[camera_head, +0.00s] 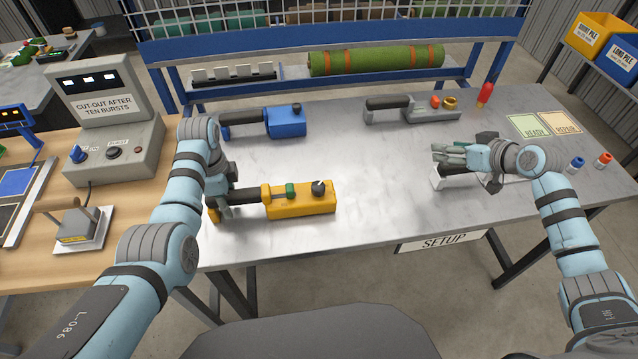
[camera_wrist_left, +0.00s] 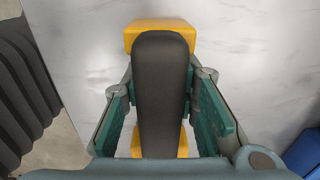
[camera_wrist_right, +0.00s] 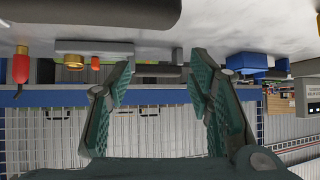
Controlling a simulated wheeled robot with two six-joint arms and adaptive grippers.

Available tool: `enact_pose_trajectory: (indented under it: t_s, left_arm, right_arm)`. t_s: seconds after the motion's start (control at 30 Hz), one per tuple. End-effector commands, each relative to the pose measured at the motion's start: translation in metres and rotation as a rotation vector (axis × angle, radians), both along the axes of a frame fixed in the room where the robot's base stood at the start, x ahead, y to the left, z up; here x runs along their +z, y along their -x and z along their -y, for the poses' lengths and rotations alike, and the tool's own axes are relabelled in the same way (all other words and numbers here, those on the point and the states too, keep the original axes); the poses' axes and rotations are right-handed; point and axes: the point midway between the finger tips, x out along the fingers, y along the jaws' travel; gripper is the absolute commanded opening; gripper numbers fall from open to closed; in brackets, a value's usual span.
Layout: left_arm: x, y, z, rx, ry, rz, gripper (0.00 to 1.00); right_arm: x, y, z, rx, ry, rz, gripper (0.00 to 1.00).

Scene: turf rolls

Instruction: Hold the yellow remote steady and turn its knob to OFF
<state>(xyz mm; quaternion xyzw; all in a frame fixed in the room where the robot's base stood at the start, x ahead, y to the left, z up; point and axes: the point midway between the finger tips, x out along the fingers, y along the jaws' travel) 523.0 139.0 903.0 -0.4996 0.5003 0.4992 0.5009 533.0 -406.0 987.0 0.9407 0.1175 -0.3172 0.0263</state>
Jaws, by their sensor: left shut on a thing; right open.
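The yellow remote (camera_head: 300,205) lies on the metal table, with a dark knob (camera_head: 318,187) near its right end, a green button (camera_head: 290,189) and a dark handle on its left. My left gripper (camera_head: 220,203) is shut on that handle; in the left wrist view the handle (camera_wrist_left: 161,75) runs between the fingers, with yellow parts (camera_wrist_left: 160,33) beyond. I cannot read the knob's setting. My right gripper (camera_head: 440,157) is open and empty to the right, apart from the yellow remote. In the right wrist view nothing is between its fingers (camera_wrist_right: 158,85).
A blue remote (camera_head: 286,123) and a grey one (camera_head: 428,115) with red and gold parts lie farther back. The table between the yellow remote and right gripper is clear.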

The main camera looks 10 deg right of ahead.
Motion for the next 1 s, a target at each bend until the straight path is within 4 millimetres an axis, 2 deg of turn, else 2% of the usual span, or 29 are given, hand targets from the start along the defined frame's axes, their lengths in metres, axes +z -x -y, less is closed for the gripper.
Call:
enact_pose_trajectory:
  t_s: [0.03, 0.1, 0.2, 0.23, 0.3, 0.4, 0.8, 1.0]
  left_arm:
    - [-0.002, 0.001, -0.001, 0.001, -0.001, -0.003, 0.0]
    - [-0.003, 0.001, -0.001, 0.001, -0.001, -0.003, 0.0]
    - [-0.003, 0.001, -0.001, 0.002, -0.001, -0.003, 0.0]
    - [-0.003, 0.001, -0.001, 0.002, -0.001, -0.003, 0.0]
    - [-0.003, 0.001, -0.001, 0.002, -0.002, -0.003, 0.0]
    - [-0.003, 0.001, -0.002, 0.002, -0.002, -0.004, 0.0]
    - [-0.002, 0.001, -0.001, 0.001, -0.002, -0.004, 0.0]
    - [-0.002, 0.001, -0.001, 0.002, -0.002, -0.004, 0.0]
  right_arm:
    - [-0.01, 0.008, -0.053, 0.162, -0.033, 0.003, 0.47]
    - [-0.016, 0.028, -0.12, 0.392, -0.074, 0.035, 0.47]
    - [-0.01, 0.054, -0.187, 0.635, -0.123, 0.12, 0.47]
    - [-0.006, 0.06, -0.2, 0.685, -0.134, 0.147, 0.47]
    - [-0.001, 0.07, -0.221, 0.764, -0.149, 0.192, 0.47]
    - [-0.001, 0.071, -0.238, 0.804, -0.159, 0.219, 0.47]
    - [-0.037, 0.029, -0.312, 0.801, -0.158, 0.216, 0.47]
    - [-0.044, 0.021, -0.325, 0.8, -0.153, 0.214, 0.47]
